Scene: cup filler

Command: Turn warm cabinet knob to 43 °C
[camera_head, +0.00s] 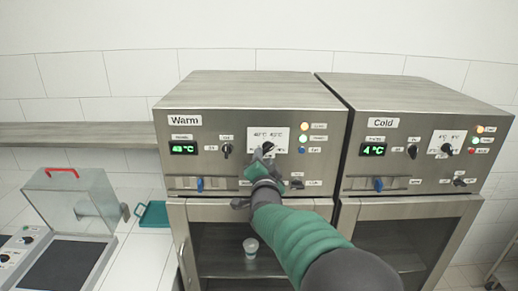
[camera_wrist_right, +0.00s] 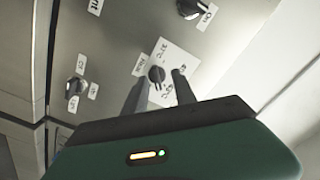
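The Warm cabinet (camera_head: 180,105) stands at the centre, with its name label at top left. Its green display (camera_head: 184,149) appears to read 43 °C, though the digits are small. The black temperature knob (camera_head: 268,148) sits on a white dial card (camera_head: 280,136). My right gripper (camera_head: 262,160) is at this knob, partly covering the panel below it. In the wrist view, the knob (camera_wrist_right: 156,74) lies between the two fingertips of my right gripper (camera_wrist_right: 162,80). The fingers are apart, with gaps visible on both sides of the knob. My left gripper is not in view.
The Cold cabinet (camera_head: 420,98), showing 4 °C, stands close on the right. Another Warm knob (camera_head: 226,150) and a blue-handled switch (camera_head: 200,184) are nearby. A cup (camera_head: 250,246) stands inside the Warm cabinet. A clear-lidded box (camera_head: 72,200) is at left.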

